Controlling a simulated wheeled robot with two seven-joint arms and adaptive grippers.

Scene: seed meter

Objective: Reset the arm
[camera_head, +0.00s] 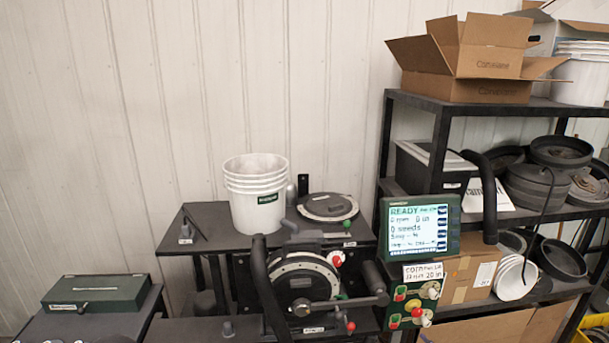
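Neither of my grippers can be made out in the head view. The seed meter (303,283) stands on a dark stand at the lower middle, with a round dial-like face, a dark crank bar and small red, white and green knobs. A green-framed monitor (419,228) to its right reads "READY". Below the monitor is a small panel (412,305) with red and green buttons.
Stacked white buckets (256,190) and a round disc (328,207) sit on the dark table. A green case (97,293) lies at the lower left. The black shelf (437,117) at right holds an open cardboard box (470,60) and dark bowls. Thick black curved tubes rise near the meter and monitor.

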